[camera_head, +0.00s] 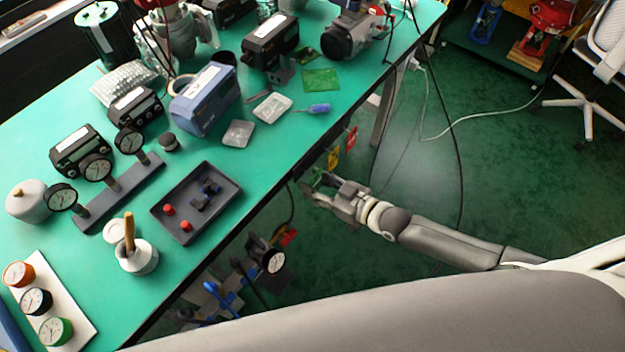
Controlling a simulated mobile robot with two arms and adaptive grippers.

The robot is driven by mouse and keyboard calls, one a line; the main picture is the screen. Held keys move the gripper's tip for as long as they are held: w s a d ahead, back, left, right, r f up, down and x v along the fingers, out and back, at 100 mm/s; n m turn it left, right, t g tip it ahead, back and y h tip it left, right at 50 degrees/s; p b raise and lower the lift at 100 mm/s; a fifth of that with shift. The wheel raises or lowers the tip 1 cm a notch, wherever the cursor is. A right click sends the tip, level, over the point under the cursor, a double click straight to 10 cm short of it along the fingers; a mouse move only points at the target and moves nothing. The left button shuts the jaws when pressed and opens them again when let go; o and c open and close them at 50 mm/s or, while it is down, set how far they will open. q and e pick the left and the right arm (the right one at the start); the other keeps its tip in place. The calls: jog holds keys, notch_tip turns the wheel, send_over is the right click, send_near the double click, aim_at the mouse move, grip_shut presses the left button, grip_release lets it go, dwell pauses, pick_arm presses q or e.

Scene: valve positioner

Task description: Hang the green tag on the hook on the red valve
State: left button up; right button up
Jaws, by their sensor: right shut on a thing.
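My right gripper (320,190) is at the table's right edge, shut on the green tag (318,178), of which only a little shows between the fingers. A yellow tag (333,158) and a red tag (350,138) hang along the same edge, just beyond the gripper. A red valve-like body (548,16) stands on a low shelf at the top right, far from the gripper; I cannot make out a hook on it. My left gripper is not in view.
The green-topped table (285,140) holds gauges, boxes and a dark tray (172,232). A device with a gauge (274,261) stands below the table edge. A blue valve (485,24) is beside the red one. A white chair (583,105) and loose cables lie right, with open floor between.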

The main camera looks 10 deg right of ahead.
jog(key=shift+s+d+p, duration=0.55)
jog(key=shift+s+d, duration=0.7)
jog(key=shift+s, duration=0.3)
jog(key=shift+a, duration=0.1)
